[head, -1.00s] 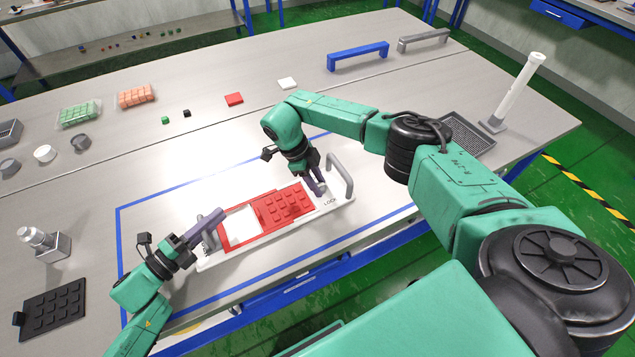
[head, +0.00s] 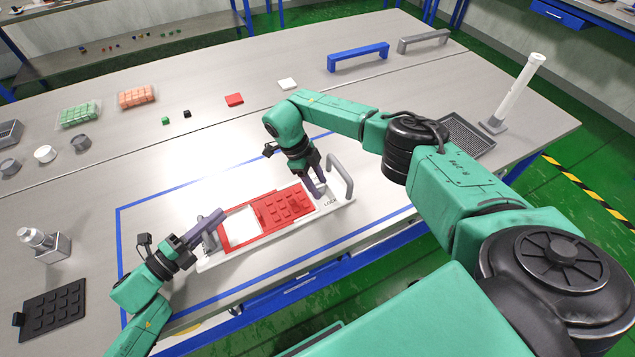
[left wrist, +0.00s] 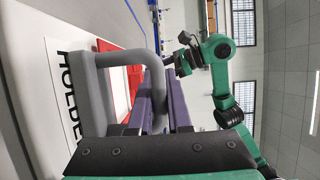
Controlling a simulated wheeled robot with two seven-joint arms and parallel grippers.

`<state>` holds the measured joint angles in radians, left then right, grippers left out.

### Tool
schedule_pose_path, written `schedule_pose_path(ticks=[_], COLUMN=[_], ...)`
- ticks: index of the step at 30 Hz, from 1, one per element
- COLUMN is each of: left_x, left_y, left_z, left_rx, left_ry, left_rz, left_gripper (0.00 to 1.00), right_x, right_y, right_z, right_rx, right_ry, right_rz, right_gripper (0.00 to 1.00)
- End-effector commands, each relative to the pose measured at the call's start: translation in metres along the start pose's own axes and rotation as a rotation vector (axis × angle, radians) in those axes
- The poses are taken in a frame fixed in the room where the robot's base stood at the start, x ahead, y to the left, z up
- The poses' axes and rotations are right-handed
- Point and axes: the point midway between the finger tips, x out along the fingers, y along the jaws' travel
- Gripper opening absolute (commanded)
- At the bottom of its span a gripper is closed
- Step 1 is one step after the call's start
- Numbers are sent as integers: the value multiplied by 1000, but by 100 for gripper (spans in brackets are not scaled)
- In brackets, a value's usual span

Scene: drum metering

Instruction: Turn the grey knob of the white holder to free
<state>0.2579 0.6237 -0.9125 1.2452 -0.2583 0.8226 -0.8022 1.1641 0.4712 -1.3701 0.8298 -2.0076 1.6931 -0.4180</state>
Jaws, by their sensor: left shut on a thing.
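The white holder (head: 205,266) lies on the table in the head view, with a red plate (head: 232,242) on it and a grey handle at each end. My left gripper (head: 215,219) is shut on the left grey handle (left wrist: 95,105), whose bar passes between the purple fingers in the left wrist view. My right gripper (head: 319,186) points down at the holder's right end, beside the right grey handle (head: 342,173). The word LOCK is printed near there. The grey knob is mostly hidden by the right fingers, and whether they grip it is unclear.
Blue tape (head: 119,232) frames the work area. A grey holder with a metallic piece (head: 57,248) and a black pad (head: 54,307) are at left. Small blocks and trays lie behind. A white tube (head: 518,92) stands at the right, near a dark mesh tray (head: 466,137).

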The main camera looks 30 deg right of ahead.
Motion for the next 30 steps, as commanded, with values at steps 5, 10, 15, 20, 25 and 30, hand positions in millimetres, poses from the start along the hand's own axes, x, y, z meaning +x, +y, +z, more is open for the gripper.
schedule_pose_path(ticks=[5,10,15,20,25,30], left_x=[0,0,0,0,0,0], left_y=[1,1,1,2,2,2], left_z=[-1,-1,-1,-1,-1,-1], left_rx=[-1,-1,-1,-1,-1,-1], left_ry=[1,1,1,1,1,1], left_rz=[2,2,2,3,3,3], left_gripper=[0,0,0,0,0,0], right_x=[-4,-36,-83,-113,-120,-120], right_y=[0,0,0,0,0,0], right_z=[0,1,1,1,0,0], right_rx=[-1,-1,-1,1,-1,-1], right_ry=[0,-3,-3,-1,1,1], right_rz=[0,-2,-2,-2,1,1], right_gripper=[54,54,54,54,54,54])
